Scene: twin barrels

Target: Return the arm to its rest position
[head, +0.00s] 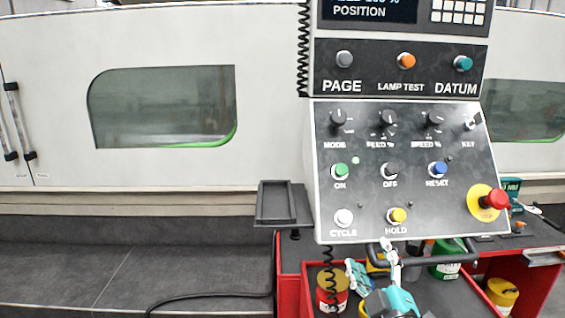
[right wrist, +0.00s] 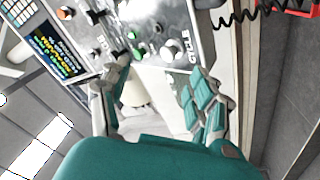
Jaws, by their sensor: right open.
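My right gripper (head: 372,262) shows at the bottom of the head view, just below the lower edge of the control panel (head: 400,215). Its teal and grey fingers are spread with nothing between them. In the right wrist view the open fingers of my right gripper (right wrist: 152,82) frame a gap, with the control panel (right wrist: 165,15) beyond them. One fingertip overlaps the panel's edge in that picture; I cannot tell if it touches. My left gripper is in neither view.
The panel carries a yellow HOLD button (head: 397,215), a white CYCLE button (head: 343,218) and a red emergency knob (head: 495,199). A black handle bar (head: 425,258) runs under it. A red cart (head: 290,270) holds a red can (head: 332,288) and a green container (head: 447,262).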

